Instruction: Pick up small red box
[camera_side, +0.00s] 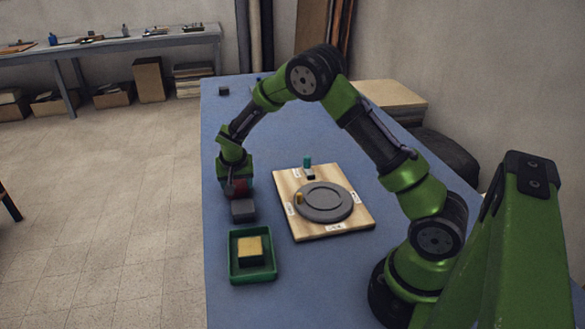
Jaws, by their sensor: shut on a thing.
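The small red box (239,187) is at the left side of the blue table, just under my gripper (236,182). My gripper points down and is shut on the red box. The fingers are small and dark here and partly hide the box. A dark grey block (243,209) is right in front of the box in this view. I cannot tell whether the red box touches it or is raised above the table.
A green tray (232,274) holding a yellow block (250,250) stands nearer the camera. A wooden board (345,228) to the right carries a round grey plate (324,201), with a teal piece (307,163) at its back. The blue table's (225,125) far-left area is mostly clear.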

